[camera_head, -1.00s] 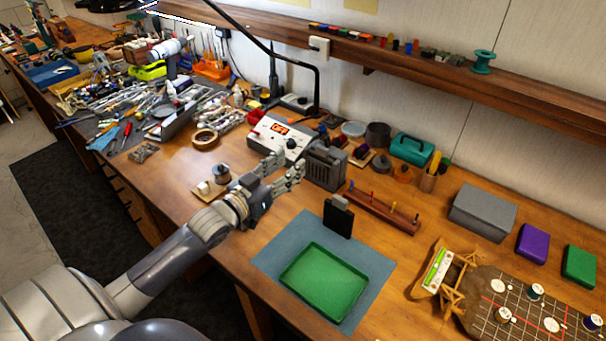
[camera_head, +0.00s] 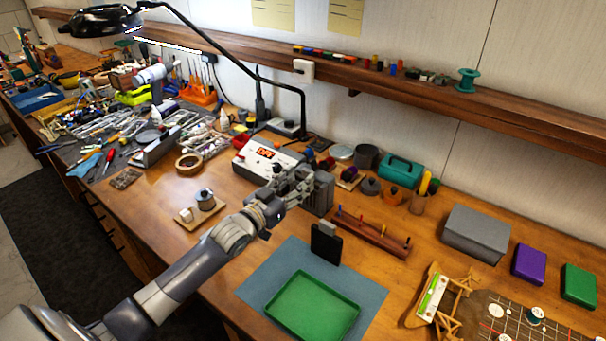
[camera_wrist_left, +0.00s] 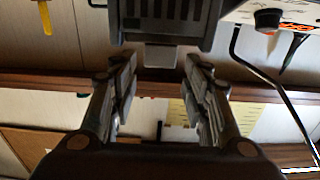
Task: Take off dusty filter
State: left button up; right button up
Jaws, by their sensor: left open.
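A dark grey slotted box (camera_head: 319,199) stands on the bench, partly hidden behind my left gripper (camera_head: 300,180). In the left wrist view the slotted box (camera_wrist_left: 168,15) is at the top, with a light grey tab (camera_wrist_left: 165,56) sticking out of it. The tab lies between the open fingers of my left gripper (camera_wrist_left: 159,64), with gaps on both sides. I cannot see the dusty filter itself apart from this tab, which may be its grip. A black panel (camera_head: 325,246) with a grey tab stands upright on the blue mat. My right gripper is not in view.
A green tray (camera_head: 312,305) lies on the blue mat (camera_head: 262,272). A white station (camera_head: 262,160) with a red display is left of the box. A wooden rack (camera_head: 372,236) is to its right. The lamp arm (camera_head: 300,105) rises behind.

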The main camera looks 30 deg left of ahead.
aim_at(307, 172)
pick_arm(q)
jog(key=shift+w+d, duration=0.15)
jog(key=shift+w, duration=0.65)
jog(key=shift+w+d, duration=0.1)
jog(key=shift+w, duration=0.7)
jog(key=c, duration=0.8)
jog(key=shift+r+p, duration=0.8)
jog(key=shift+p, duration=0.15)
notch_tip(307, 172, up, 11)
jog(key=p, duration=1)
jog(key=shift+r, duration=0.1)
